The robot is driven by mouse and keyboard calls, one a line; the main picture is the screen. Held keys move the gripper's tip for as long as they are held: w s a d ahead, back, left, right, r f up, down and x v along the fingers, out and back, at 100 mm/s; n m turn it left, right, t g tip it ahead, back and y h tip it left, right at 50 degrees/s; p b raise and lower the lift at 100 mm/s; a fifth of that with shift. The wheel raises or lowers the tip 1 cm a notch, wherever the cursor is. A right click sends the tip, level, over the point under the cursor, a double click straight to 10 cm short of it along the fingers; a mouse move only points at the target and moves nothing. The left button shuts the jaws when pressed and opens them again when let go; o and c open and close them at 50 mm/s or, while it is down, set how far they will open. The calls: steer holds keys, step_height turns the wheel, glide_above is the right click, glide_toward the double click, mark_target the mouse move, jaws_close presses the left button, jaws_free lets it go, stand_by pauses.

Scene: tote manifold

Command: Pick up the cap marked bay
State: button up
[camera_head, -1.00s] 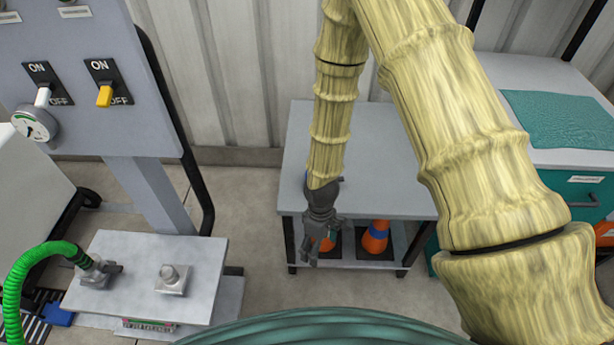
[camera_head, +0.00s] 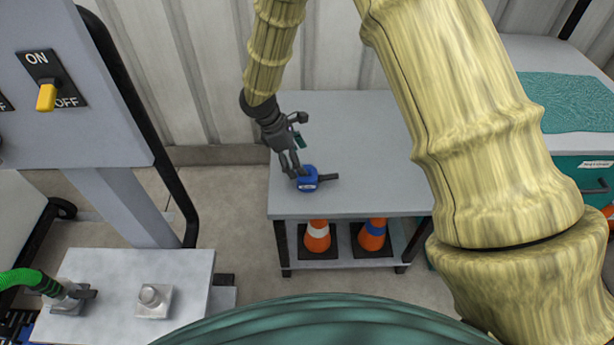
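A blue cap (camera_head: 307,181) with a dark handle pointing right lies on the grey table top near its front left. A small pale marking shows on its front, too small to read. My gripper (camera_head: 296,158) is just behind and above the cap, tilted down towards it. Its fingers look spread, one reaching down close to the cap's left side and one off to the upper right. I cannot tell whether the near finger touches the cap. Nothing shows held between the fingers.
The grey table (camera_head: 375,180) is otherwise clear. Orange cones (camera_head: 317,238) stand on its lower shelf. At the left are a panel with a yellow switch (camera_head: 47,97) and a bench (camera_head: 185,268) with fittings and a green hose (camera_head: 20,279). A teal cabinet (camera_head: 575,186) stands right.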

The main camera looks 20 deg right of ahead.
steer(key=shift+x, duration=3.65)
steer(key=shift+s, duration=0.15)
steer(key=c, duration=1.2)
